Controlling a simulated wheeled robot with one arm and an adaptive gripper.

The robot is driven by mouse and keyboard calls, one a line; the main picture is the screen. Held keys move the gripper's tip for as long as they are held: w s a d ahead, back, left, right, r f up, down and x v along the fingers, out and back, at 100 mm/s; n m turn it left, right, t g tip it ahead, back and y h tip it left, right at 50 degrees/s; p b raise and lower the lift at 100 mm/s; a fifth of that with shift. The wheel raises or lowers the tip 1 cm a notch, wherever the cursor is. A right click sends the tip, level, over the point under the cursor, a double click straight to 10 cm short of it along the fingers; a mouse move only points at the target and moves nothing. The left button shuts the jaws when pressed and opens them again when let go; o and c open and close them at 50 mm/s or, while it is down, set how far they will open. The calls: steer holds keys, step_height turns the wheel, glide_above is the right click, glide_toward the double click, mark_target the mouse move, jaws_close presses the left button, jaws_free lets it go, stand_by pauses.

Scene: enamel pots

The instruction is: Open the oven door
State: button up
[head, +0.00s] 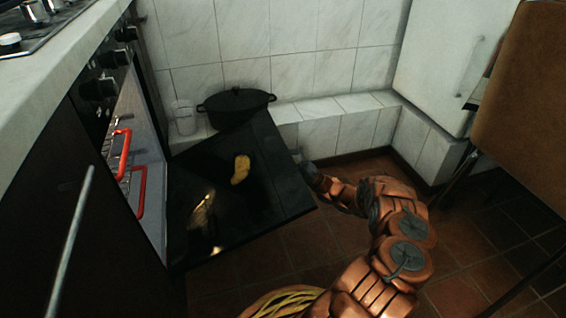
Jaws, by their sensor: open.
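The black oven door (265,195) is swung down and out from the oven (150,165), tilted somewhat, with its inner side facing up. The oven cavity is open to view. A yellow lump (240,169) shows on the door's surface, and pale glints show lower down; I cannot tell whether the glints are reflections. My gripper (308,170) is at the door's far right edge, close to or touching it. Its jaws are open, its fingertips small and partly hidden by the door edge.
Red-handled racks (122,155) show inside the oven. A black lidded pot (237,108) and a glass jar (184,117) stand on the tiled ledge (345,105) behind the door. A brown chair (525,110) is at the right. The tiled floor (470,240) right of my arm is clear.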

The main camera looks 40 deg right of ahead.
steer(key=shift+s+d+r+t+h, duration=0.2)
steer(key=shift+d+r+t+h, duration=0.1)
steer(key=shift+d+r, duration=0.25)
steer(key=shift+a, duration=0.15)
steer(key=s+f, duration=0.3)
steer(key=f, duration=0.5)
steer(key=shift+s+a+f+b, duration=0.25)
steer(key=shift+s+a+b, duration=0.05)
steer(key=shift+a+b, duration=0.1)
stand_by(0.4)
steer(key=shift+c, duration=0.2)
